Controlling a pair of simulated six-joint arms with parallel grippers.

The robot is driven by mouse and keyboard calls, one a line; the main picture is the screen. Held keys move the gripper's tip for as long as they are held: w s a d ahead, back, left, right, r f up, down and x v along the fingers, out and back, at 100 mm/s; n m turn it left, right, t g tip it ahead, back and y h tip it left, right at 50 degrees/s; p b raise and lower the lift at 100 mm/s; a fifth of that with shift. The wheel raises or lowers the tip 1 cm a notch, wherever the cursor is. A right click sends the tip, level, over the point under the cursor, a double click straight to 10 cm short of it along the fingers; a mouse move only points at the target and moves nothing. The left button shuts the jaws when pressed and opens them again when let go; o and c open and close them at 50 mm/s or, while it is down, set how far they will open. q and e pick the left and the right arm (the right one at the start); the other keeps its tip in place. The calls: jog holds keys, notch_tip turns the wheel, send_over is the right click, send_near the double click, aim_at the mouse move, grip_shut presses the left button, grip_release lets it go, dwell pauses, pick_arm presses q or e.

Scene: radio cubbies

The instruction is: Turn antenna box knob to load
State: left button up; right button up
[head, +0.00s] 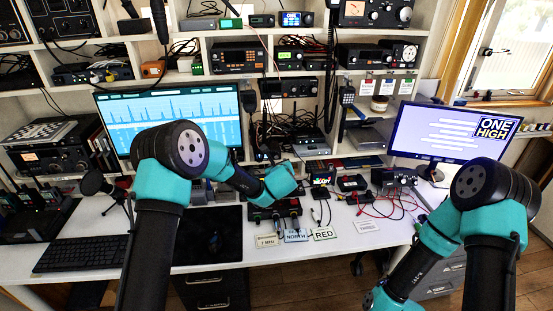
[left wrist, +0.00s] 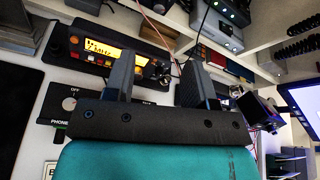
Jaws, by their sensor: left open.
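My left gripper (left wrist: 158,62) is open, with its two dark fingers apart and nothing between them. In the head view my left arm reaches over the desk's middle, and its teal wrist hides the fingers. In the left wrist view a black box (left wrist: 45,120) has a knob (left wrist: 68,103) with "OFF" and "PHONE" lettering. Behind the fingers is a unit with a lit orange "7 MHZ" display (left wrist: 100,50) and small knobs. No "load" label is readable, and I cannot tell which knob is the antenna box's. My right arm is folded at the right; its gripper is out of view.
Label cards, one reading "RED" (head: 324,233), lie at the desk's front. A black pad (head: 208,235), a keyboard (head: 80,250) and a microphone (head: 95,183) are to the left. Red and black cables (head: 400,207) lie to the right. Shelves of radios rise behind.

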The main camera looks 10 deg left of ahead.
aim_at(276, 157)
pick_arm(q)
jog(key=x, duration=1.4)
jog(key=shift+w+f, duration=0.2)
jog(key=shift+w, duration=0.15)
jog(key=shift+c, duration=0.4)
jog(key=c, duration=0.9)
jog(key=shift+o, duration=0.2)
